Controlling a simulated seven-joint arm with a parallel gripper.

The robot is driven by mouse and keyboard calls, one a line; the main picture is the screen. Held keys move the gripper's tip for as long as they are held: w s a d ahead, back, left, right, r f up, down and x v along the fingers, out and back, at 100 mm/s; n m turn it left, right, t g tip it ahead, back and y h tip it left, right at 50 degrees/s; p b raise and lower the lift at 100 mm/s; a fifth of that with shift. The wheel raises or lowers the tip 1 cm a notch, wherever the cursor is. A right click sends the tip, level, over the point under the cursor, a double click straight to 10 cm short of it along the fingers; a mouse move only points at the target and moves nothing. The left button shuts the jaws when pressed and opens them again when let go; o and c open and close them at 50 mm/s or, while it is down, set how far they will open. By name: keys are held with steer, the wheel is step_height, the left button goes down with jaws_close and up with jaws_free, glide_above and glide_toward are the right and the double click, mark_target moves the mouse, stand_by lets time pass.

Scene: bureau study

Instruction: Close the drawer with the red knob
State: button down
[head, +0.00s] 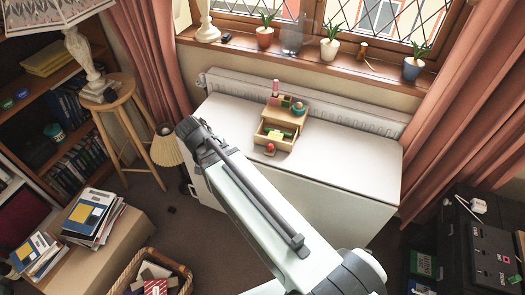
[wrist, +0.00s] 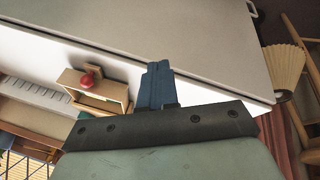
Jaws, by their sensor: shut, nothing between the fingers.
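A small wooden drawer box (head: 294,112) stands on the white cabinet top near the radiator. Its drawer (head: 262,136) is pulled out toward the front, with green and yellow items showing inside. The red knob (head: 270,149) is on the drawer's front; it also shows in the wrist view (wrist: 87,81), left of my fingers. My gripper (wrist: 156,68) has its blue fingers together, empty, apart from the drawer and knob. In the head view my fingers are hidden behind my arm, whose far end is left of the drawer box.
Small items, including a pink bottle (head: 275,88) and a teal round thing (head: 299,107), stand on the box. The white cabinet top (head: 350,155) is otherwise clear. A radiator (head: 340,112) runs behind it. A pleated lampshade (head: 166,146) stands off its left side.

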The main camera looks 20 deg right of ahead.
steer(key=d+r+m+h, duration=0.2)
steer(key=d+r+m, duration=0.1)
steer(key=m, duration=0.5)
steer(key=m+g+h, duration=0.2)
steer(key=m, duration=1.3)
glide_toward(271, 155)
steer(key=f, duration=0.1)
steer(key=s+f, duration=0.1)
steer(key=f, duration=0.1)
steer(key=s+f, duration=0.1)
steer(key=shift+s+f, duration=0.2)
steer(key=shift+w+d+r, duration=0.15)
steer(key=shift+w+d, duration=0.35)
steer(key=shift+d, duration=0.05)
steer(key=shift+w+d+r, duration=0.15)
steer(key=shift+w+d, duration=0.3)
steer(key=shift+d, duration=0.15)
steer(key=shift+w+d+r, duration=0.1)
steer(key=shift+w+d, duration=0.15)
steer(key=shift+d, duration=0.2)
